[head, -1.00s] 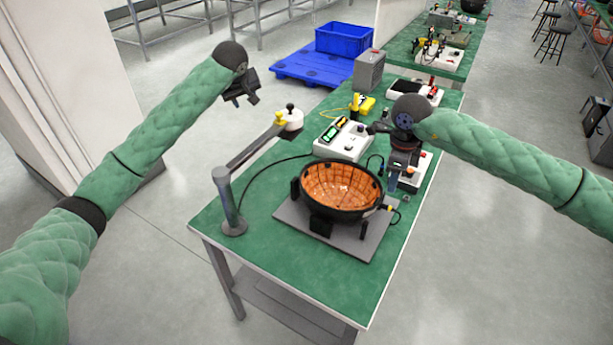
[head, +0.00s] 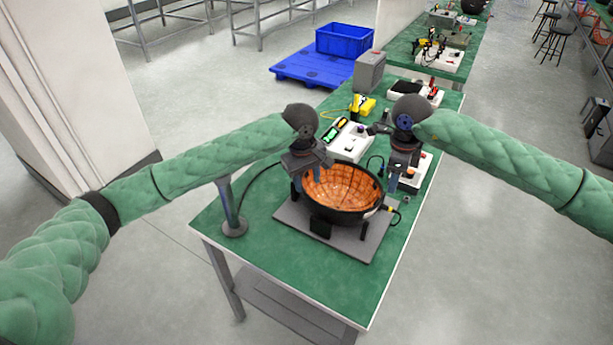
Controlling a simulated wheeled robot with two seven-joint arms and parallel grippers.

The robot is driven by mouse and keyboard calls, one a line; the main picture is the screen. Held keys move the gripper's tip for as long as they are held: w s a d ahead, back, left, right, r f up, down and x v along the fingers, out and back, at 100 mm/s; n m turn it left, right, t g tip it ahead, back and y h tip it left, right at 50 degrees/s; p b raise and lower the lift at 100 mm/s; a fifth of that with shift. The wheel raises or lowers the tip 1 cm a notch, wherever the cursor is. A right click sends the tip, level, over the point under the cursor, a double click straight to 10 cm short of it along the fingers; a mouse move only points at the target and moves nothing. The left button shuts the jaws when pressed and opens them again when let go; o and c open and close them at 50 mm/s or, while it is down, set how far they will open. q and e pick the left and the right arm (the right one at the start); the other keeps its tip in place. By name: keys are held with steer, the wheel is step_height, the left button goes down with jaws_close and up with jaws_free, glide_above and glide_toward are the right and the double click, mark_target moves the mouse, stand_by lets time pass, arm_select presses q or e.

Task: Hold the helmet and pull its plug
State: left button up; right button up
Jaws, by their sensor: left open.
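The helmet (head: 345,195) lies open side up on a grey plate (head: 366,244) on the green table, its orange-brown inside showing. A plug with a yellow part (head: 391,209) sits at the helmet's right side, with a dark cable by it. My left gripper (head: 311,180) is open at the helmet's left rear rim; whether it touches the rim I cannot tell. My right gripper (head: 396,184) points down just beyond the helmet's right rear rim. Its fingers are small and dark, and I cannot tell whether they are open.
A grey post (head: 231,205) stands on the table left of the helmet, its upper part behind my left arm. A white box with a green display (head: 347,140), a yellow device (head: 362,104) and a grey box (head: 369,72) stand behind. The table's front is clear.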

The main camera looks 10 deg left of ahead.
mark_target(309, 193)
arm_select(q)
steer(key=shift+w+d+f, duration=0.15)
steer(key=shift+f, duration=1.65)
steer(key=shift+w+d+f, duration=0.1)
steer(key=shift+w+f, duration=0.05)
steer(key=shift+f, duration=1.6)
jaws_close()
